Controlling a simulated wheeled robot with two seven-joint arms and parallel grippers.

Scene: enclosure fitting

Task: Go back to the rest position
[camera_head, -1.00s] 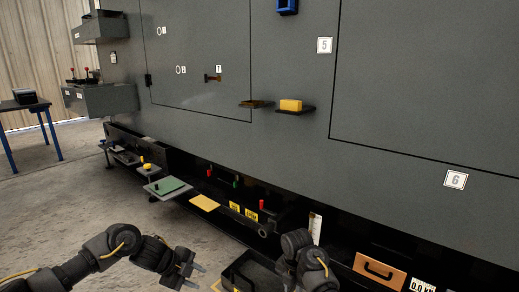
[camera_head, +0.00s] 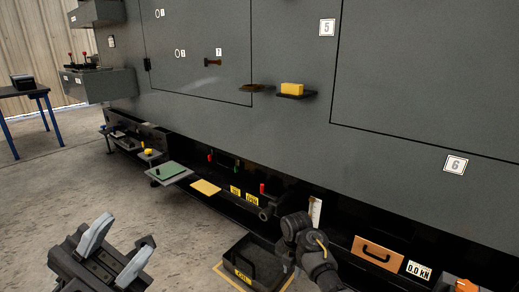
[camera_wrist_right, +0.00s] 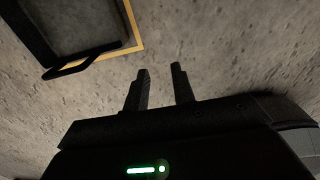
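My left gripper (camera_head: 117,246) is at the lower left of the head view, above the concrete floor. Its two grey fingers are spread apart with nothing between them. My right arm reaches in at the lower middle of the head view, beside the black tray, and its fingertips cannot be made out there. In the right wrist view my right gripper (camera_wrist_right: 160,82) shows two dark fingers apart, with only bare floor between and beyond them.
A black tray (camera_head: 270,262) with a handle stands inside a yellow floor outline (camera_wrist_right: 138,40). The grey enclosure (camera_head: 260,135) fills the back, with a green plate (camera_head: 166,169), a yellow block (camera_head: 292,89) and an orange drawer front (camera_head: 378,252).

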